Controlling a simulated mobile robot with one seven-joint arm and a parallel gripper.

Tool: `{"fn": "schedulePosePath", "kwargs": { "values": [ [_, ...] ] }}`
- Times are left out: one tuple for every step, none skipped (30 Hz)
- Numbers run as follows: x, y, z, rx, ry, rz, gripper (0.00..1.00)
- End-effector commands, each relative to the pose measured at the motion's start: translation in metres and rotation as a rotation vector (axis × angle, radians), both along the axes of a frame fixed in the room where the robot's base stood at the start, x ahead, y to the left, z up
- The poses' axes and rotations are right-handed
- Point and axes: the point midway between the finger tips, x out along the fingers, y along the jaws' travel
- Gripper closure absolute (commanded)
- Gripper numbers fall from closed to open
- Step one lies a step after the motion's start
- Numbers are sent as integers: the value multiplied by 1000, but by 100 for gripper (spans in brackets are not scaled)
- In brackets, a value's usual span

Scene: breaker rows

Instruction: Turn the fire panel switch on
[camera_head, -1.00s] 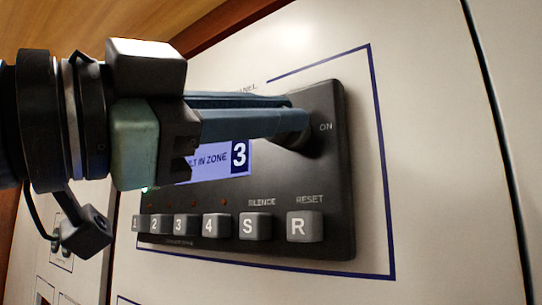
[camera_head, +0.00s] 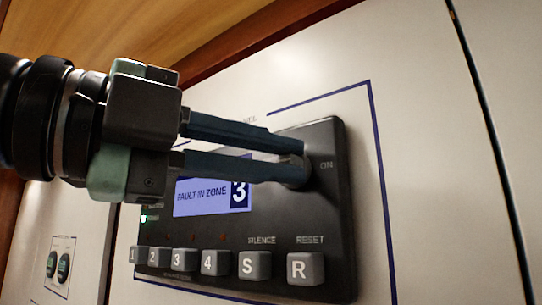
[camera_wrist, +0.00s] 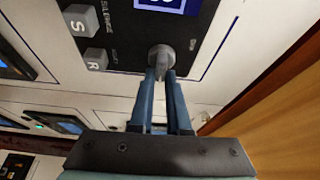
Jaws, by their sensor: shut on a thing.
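The fire panel (camera_head: 335,215) is a black box on a pale wall, with a screen (camera_head: 212,197) reading "FAULT IN ZONE 3". Its round dark grey switch knob (camera_head: 299,172) sits at the upper right, just left of the "ON" label. My gripper (camera_head: 283,160) comes in from the left and is shut on the knob, one blue finger above the other. In the wrist view the knob (camera_wrist: 161,57) sits between the fingertips. The fingers partly hide the knob, so I cannot tell which way it points.
Square buttons 1 to 4, S (camera_head: 254,265) and R (camera_head: 305,268) run along the panel's lower edge, below my fingers. A green light (camera_head: 144,218) glows at left. Wood trim (camera_head: 215,60) lies above the wall. The wall right of the panel is clear.

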Motion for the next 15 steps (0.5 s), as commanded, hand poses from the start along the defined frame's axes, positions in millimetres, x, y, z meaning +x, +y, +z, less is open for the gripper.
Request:
{"fn": "schedulePosePath", "kwargs": {
  "values": [
    [0,0,2,8,-11,2,100],
    [0,0,2,13,-14,2,100],
    [0,0,2,20,-18,2,100],
    [0,0,2,24,-22,2,100],
    [0,0,1,27,-25,2,100],
    [0,0,1,31,-27,2,100],
    [0,0,1,33,-28,2,100],
    [0,0,1,34,-28,2,100],
    [0,0,1,35,-30,3,100],
    [0,0,1,36,-30,3,100],
    [0,0,1,36,-30,3,100],
    [0,0,1,36,-30,3,100],
    [0,0,1,36,-30,3,100],
    [0,0,1,36,-30,3,100],
    [0,0,1,36,-30,3,100]
  ]
}}
